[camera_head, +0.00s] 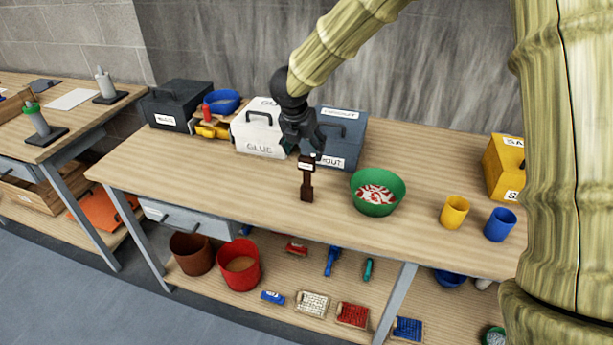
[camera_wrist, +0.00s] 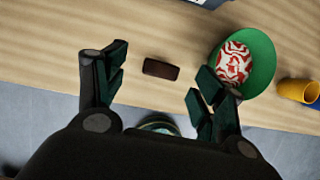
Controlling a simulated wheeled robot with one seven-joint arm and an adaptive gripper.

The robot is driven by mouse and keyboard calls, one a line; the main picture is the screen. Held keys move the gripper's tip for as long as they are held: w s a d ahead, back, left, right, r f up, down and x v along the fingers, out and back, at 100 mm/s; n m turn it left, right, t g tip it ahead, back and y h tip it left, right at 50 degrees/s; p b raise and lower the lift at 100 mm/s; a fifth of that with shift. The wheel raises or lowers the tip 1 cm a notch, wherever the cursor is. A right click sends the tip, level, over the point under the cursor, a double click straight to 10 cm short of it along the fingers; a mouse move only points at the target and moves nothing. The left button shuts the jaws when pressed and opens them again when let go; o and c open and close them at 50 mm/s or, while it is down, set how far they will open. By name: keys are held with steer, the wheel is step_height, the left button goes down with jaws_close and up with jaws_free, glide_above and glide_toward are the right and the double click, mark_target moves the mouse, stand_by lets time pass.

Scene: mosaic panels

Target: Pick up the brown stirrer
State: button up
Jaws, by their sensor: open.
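The brown stirrer (camera_head: 307,186) stands upright on the wooden workbench, a dark brown piece with a small pale label near its top. My gripper (camera_head: 308,150) is just above its top in the head view. In the wrist view the stirrer (camera_wrist: 161,69) shows from above as a short brown block. It lies between the two spread fingers of my gripper (camera_wrist: 154,88), a little beyond their tips. The gripper is open and holds nothing. I cannot tell the exact height gap between fingers and stirrer.
A green bowl (camera_head: 377,208) of red and white pieces stands right of the stirrer. White (camera_head: 259,142) and blue-grey (camera_head: 345,155) boxes stand behind. Yellow (camera_head: 454,212) and blue (camera_head: 500,225) cups stand farther right. The bench (camera_head: 240,190) is clear to the left.

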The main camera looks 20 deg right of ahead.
mark_target(307, 158)
steer(key=shift+s+d+f+p, duration=0.15)
steer(key=shift+f+p, duration=0.45)
steer(key=shift+p+x, duration=0.7)
steer(key=shift+x, duration=1.35)
steer(key=shift+s, duration=0.1)
steer(key=shift+c, duration=0.2)
steer(key=c, duration=1.2)
steer(key=shift+o, duration=0.2)
